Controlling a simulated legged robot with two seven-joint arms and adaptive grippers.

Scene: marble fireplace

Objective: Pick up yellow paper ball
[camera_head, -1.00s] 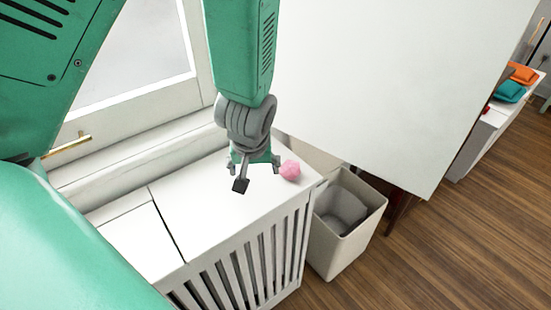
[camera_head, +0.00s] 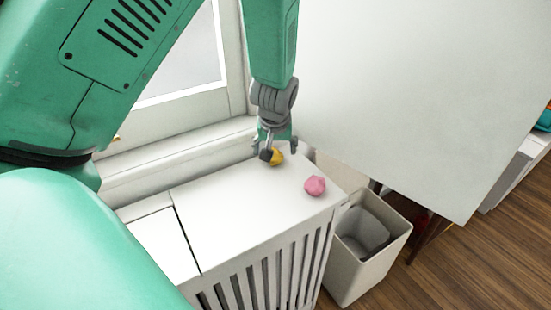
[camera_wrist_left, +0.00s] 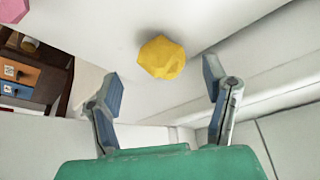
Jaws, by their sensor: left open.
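The yellow paper ball (camera_head: 277,158) lies on the white slatted cabinet top (camera_head: 235,205), near its back edge. In the head view it is partly hidden behind a finger of my left gripper (camera_head: 279,150). In the left wrist view the yellow paper ball (camera_wrist_left: 162,58) shows whole, between the lines of the two fingers and beyond their tips. My left gripper (camera_wrist_left: 163,88) is open and empty there, with its fingers spread wide. My right gripper is not seen.
A pink paper ball (camera_head: 315,186) lies on the cabinet top, nearer its right edge. A beige waste bin (camera_head: 372,262) stands on the wooden floor to the right. A large white panel (camera_head: 400,80) rises behind. A window (camera_head: 185,65) is at the back left.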

